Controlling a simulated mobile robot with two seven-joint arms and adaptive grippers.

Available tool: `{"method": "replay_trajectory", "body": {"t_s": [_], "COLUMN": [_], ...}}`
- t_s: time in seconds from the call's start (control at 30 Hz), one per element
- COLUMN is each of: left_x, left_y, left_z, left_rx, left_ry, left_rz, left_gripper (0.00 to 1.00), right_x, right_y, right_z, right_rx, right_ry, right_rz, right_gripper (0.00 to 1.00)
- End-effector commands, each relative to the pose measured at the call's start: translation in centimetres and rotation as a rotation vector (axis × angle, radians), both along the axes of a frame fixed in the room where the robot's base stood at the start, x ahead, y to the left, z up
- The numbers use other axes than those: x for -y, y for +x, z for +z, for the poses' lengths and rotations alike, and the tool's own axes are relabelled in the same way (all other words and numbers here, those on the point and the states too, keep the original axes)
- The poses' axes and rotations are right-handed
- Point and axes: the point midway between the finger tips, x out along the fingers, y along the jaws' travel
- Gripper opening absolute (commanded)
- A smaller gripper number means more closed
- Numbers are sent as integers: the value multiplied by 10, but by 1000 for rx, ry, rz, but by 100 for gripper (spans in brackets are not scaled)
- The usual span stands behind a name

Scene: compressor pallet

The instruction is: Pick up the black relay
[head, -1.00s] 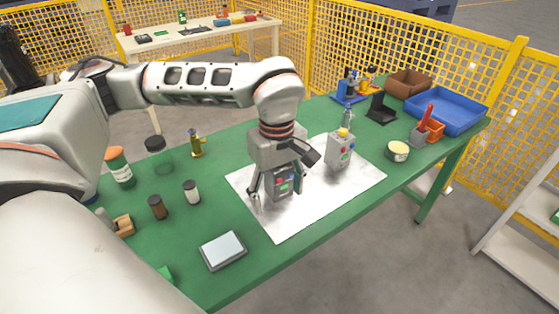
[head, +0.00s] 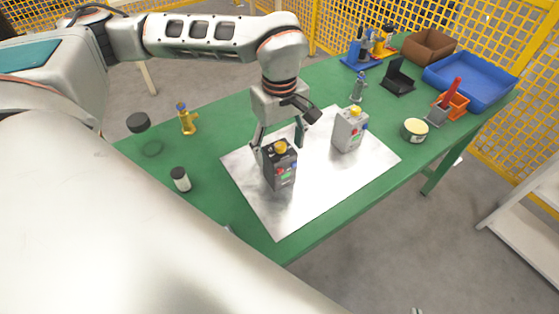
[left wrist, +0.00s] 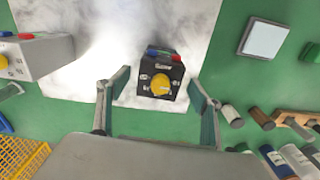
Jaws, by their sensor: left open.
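The black relay (head: 280,172) stands upright on the bright metal sheet (head: 312,190), with a yellow knob on top and coloured buttons on its front. My left gripper (head: 279,141) is open above it, pointing down, with a gap between its palm and the yellow knob. In the left wrist view, the black relay (left wrist: 160,76) shows between and beyond the two spread fingers (left wrist: 158,88); I see no finger closed on it. My right gripper is not in view.
A similar grey relay (head: 348,132) stands to the right on the sheet. A yellow-lidded tin (head: 414,130), blue tray (head: 470,80), brown box (head: 428,46) and black holder (head: 398,78) lie further right. A small dark-capped bottle (head: 180,179) and brass part (head: 186,120) stand left.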

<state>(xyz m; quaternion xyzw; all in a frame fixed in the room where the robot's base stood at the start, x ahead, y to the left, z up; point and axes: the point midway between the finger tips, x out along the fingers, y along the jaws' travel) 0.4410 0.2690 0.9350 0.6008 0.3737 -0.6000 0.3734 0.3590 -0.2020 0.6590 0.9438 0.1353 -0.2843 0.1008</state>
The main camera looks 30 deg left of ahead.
Motion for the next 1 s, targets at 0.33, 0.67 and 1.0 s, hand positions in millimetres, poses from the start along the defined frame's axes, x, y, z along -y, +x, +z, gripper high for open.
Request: {"method": "replay_trajectory", "body": {"t_s": [0.33,0.67,1.0], "left_x": [4,4,4], "left_y": [-2,-2,-2], "left_z": [-44,-47,-46], "left_rx": [-3,0,1], "left_ry": [-1,-1,-2], "left_rz": [0,0,0], "left_gripper": [65,55,14], "right_x": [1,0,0], "right_y": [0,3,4], "right_z": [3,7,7], "right_rx": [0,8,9], "right_ry": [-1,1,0], "right_rz": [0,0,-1], "right_gripper": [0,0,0]}}
